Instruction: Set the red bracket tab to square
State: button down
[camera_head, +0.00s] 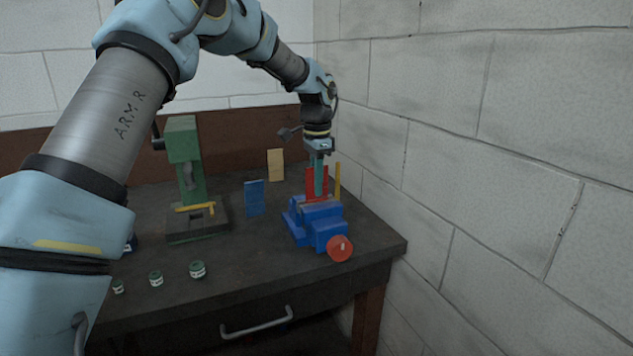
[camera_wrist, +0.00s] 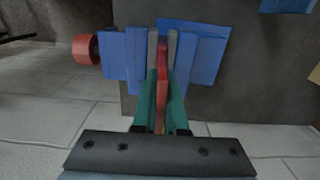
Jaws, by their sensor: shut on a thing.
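The red bracket tab (camera_head: 310,181) stands up from the blue vise (camera_head: 319,222) at the right of the bench. In the wrist view the red tab (camera_wrist: 162,88) is a thin upright edge between the vise's grey jaws. My gripper (camera_head: 319,192) has teal fingers pointing down over the vise. In the wrist view my gripper (camera_wrist: 163,92) is shut on the tab, one finger on each side. The fingers hide part of the tab, so I cannot tell its exact angle. The vise's red knob (camera_head: 340,248) faces the bench's front.
A yellow upright strip (camera_head: 337,181) stands beside the tab, near the block wall (camera_head: 480,150). A blue plate (camera_head: 254,198) and a beige plate (camera_head: 276,164) stand left of the vise. A green press (camera_head: 184,140) is farther left. Small green jars (camera_head: 197,269) line the front.

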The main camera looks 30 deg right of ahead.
jog(key=c, duration=1)
grip_release()
jog(key=shift+o, duration=0.2)
notch_tip(320, 180, up, 11)
jog(key=b, duration=0.2)
jog(key=shift+f+b, duration=0.1)
jog(key=shift+b, duration=0.2)
